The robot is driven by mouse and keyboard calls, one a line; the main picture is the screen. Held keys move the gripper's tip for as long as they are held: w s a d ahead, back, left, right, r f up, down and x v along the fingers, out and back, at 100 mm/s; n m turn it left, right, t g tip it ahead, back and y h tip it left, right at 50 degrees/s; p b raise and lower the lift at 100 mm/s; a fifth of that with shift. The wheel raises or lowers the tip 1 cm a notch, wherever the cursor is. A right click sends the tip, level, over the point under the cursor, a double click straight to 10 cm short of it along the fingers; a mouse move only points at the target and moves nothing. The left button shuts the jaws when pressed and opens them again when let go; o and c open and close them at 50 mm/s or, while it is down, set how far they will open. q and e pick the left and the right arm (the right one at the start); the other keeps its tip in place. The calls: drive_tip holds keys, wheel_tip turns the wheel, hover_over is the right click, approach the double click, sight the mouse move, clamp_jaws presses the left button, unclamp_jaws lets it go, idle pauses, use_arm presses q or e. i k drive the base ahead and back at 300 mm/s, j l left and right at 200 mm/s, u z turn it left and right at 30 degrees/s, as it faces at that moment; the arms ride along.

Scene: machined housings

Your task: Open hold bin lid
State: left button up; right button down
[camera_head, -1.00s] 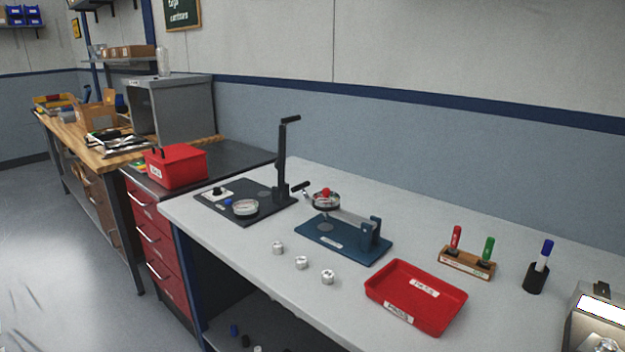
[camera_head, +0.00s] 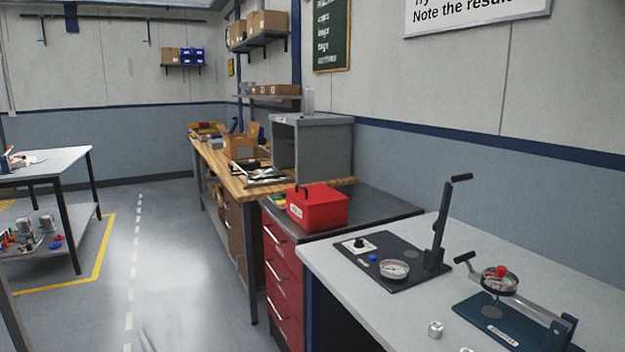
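A red box (camera_head: 322,212) with a lid, a dark handle and a small white label stands on the dark top of the red drawer cabinet, right of the wooden bench. Its lid looks closed. The label is too small to read, so I cannot tell for sure that this is the hold bin. Neither of my grippers shows in the head view.
The red drawer cabinet (camera_head: 284,290) stands beside the white-grey bench (camera_head: 375,318). On that bench are a black lever press (camera_head: 437,235) and a blue fixture (camera_head: 500,322). The wooden bench (camera_head: 222,165) is behind. Open floor (camera_head: 180,260) lies left, with a grey table (camera_head: 50,165).

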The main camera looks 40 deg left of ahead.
sight(318, 194)
drive_tip(key=j+z, duration=0.45)
drive_tip(key=j, duration=1.1)
drive_tip(key=j+z, duration=0.15)
drive_tip(key=j, duration=2.2)
drive_tip(key=k, duration=0.1)
